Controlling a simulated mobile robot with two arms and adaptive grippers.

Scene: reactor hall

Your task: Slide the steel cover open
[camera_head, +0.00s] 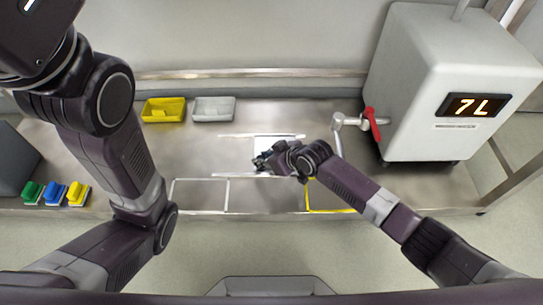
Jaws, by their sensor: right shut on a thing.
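A pale flat plate (278,146), which looks like the steel cover, lies in the bench top between two thin bright rails. The rails run left to right and reach further left than the plate. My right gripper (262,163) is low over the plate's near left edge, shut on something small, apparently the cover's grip. The fingers and my wrist hide that part and the plate's near side. I cannot tell how much of an opening is uncovered. My left arm rises at the left; its gripper is outside the picture.
A yellow tray (163,110) and a grey tray (213,109) stand at the back. A white machine (423,90) reading "7L", with a red-handled tap (372,124), stands right. Outlined zones at the front look empty.

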